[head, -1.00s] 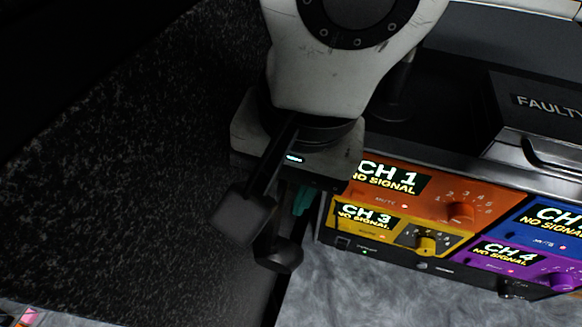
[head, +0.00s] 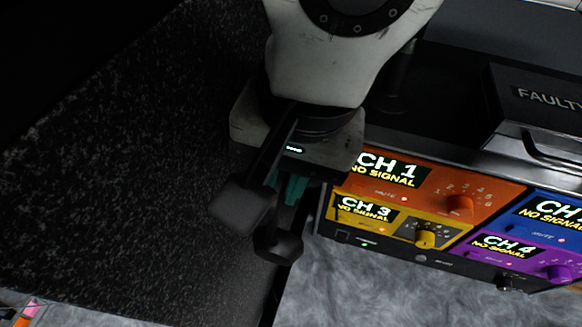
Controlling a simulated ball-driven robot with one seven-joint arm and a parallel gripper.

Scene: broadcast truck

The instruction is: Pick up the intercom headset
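My gripper (head: 259,226) reaches down from the pale wrist at the upper middle of the head view. Its two dark fingertips show apart, one at the left and one lower at the right, over the dark speckled surface. A teal piece (head: 291,188) shows partly behind the fingers, below the gripper body. Most of it is hidden, and I cannot tell whether it belongs to the intercom headset. No clear headset shape shows in the head view.
A rack unit with lit channel panels, such as the orange CH 1 panel (head: 456,196), stands close at right. A dark case marked FAULTY (head: 545,95) sits above it. The speckled dark surface (head: 110,180) at left is largely clear. Small coloured items (head: 25,312) lie at lower left.

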